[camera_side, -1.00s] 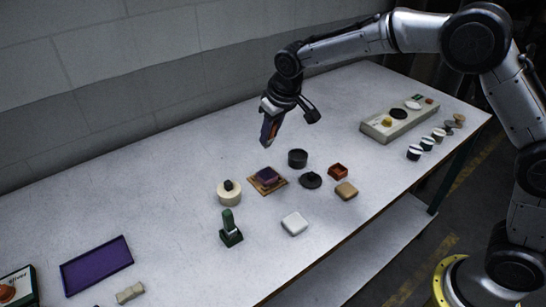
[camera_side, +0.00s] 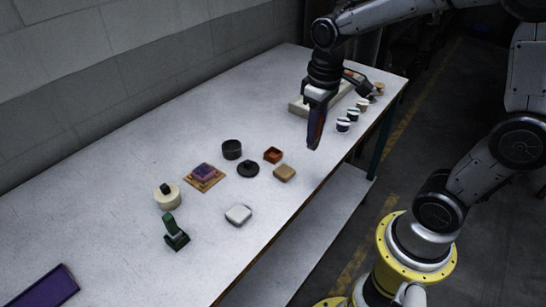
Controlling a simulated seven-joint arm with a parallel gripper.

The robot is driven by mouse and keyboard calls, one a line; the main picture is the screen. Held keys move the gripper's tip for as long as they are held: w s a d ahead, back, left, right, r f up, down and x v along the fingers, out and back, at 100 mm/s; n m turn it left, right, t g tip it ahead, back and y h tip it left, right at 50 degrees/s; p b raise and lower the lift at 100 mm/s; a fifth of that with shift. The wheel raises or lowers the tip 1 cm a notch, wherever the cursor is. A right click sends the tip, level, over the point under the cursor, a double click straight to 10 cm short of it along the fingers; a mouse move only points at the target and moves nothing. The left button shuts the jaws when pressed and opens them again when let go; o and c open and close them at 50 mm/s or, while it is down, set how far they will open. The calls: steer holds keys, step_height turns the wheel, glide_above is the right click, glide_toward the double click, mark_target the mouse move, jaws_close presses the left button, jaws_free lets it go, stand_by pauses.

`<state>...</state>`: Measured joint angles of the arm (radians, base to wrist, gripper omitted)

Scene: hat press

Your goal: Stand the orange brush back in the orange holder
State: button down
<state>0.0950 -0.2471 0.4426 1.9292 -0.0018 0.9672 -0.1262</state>
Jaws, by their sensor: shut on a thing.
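The orange holder looks to be the small open orange-red box (camera_side: 272,155) in the middle right of the bench. My gripper (camera_side: 315,143) points down above the bench's front right edge, to the right of and nearer the back than the box. It is shut, with a thin orange-red strip showing along its dark fingers. This strip looks like the orange brush (camera_side: 321,125), mostly hidden by the fingers, so its exact tilt is unclear. The gripper is apart from the box.
Around the box stand a black bowl (camera_side: 231,148), a black lid (camera_side: 248,169) and a tan block (camera_side: 284,173). Small cups (camera_side: 343,125) and a beige panel (camera_side: 298,106) are behind my gripper.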

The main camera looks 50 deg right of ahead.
steer(key=shift+d+r, duration=0.3)
steer(key=shift+d, duration=0.1)
steer(key=shift+w+d+g, duration=0.1)
steer(key=shift+w+g, duration=0.1)
steer(key=shift+g, duration=0.1)
steer(key=w+d+f, duration=0.1)
steer(key=w+f, duration=0.3)
steer(key=w, duration=0.4)
glide_toward(273, 155)
steer(key=shift+s+a+f, duration=0.15)
steer(key=shift+s+a, duration=0.25)
steer(key=shift+s, duration=0.25)
steer(key=shift+w+f, duration=0.2)
steer(key=shift+f, duration=0.1)
steer(key=shift+w+f, duration=0.15)
steer(key=shift+f, duration=1.45)
steer(key=shift+f, duration=0.1)
steer(key=c, duration=0.6)
jaws_free()
steer(key=shift+f, duration=0.1)
steer(key=shift+c, duration=0.2)
